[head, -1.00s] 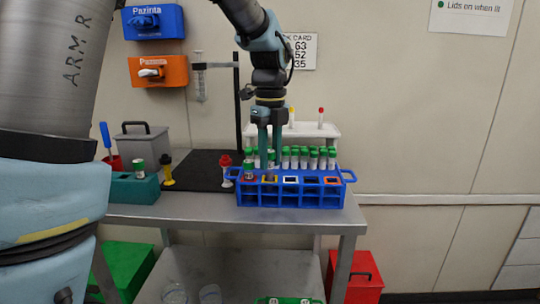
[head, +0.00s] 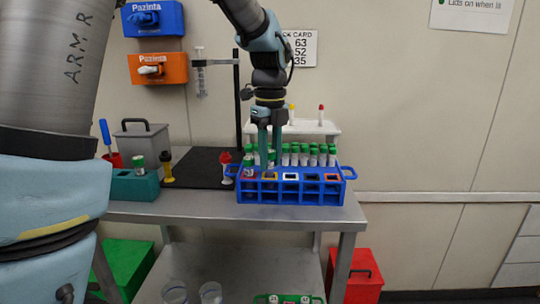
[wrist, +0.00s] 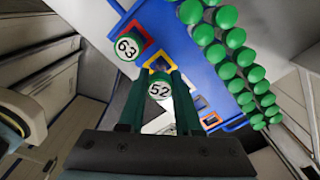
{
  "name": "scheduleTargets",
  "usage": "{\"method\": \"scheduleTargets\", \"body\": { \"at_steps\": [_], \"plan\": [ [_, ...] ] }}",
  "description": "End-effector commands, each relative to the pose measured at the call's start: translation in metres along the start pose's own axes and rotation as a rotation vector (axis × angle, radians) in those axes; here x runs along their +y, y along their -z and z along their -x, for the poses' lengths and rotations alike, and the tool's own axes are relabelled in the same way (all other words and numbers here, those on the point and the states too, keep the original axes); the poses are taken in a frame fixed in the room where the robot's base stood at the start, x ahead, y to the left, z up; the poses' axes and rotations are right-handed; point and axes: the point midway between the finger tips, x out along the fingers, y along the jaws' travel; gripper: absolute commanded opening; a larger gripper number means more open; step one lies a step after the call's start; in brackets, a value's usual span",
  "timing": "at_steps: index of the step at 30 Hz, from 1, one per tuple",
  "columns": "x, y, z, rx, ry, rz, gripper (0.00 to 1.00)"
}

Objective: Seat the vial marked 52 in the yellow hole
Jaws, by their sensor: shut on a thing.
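My gripper (head: 270,150) is shut on the vial marked 52, upright at the blue rack. Its white-topped, green-rimmed cap (wrist: 160,90) shows between the fingers in the wrist view. The yellow-rimmed hole (wrist: 158,62) shows just beyond that cap; in the head view, its rim (head: 270,178) lies below the fingers. I cannot tell how deep the vial's lower end is in the hole. The vial marked 63 (wrist: 127,47) stands beside it in the red-rimmed hole (wrist: 147,36). The blue rack (head: 292,199) sits at the table's right end.
Green-capped vials (head: 313,155) stand close behind the rack's front row. A teal block (head: 133,186) holds another green-capped vial to the left. A red-topped item (head: 226,162) stands just left of the rack. Black mat (head: 195,173) lies further left.

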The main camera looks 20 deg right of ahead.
Motion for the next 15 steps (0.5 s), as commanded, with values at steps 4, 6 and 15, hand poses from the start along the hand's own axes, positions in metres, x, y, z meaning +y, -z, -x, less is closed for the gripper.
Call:
{"method": "scheduleTargets", "body": {
  "at_steps": [4,6,15],
  "plan": [
    [0.0001,-0.0001,-0.0026,0.000,0.000,0.000,0.00],
    [0.0001,-0.0001,-0.0036,0.000,0.000,0.000,0.00],
    [0.0000,-0.0002,-0.0071,0.000,0.000,0.000,0.00]
  ]
}}
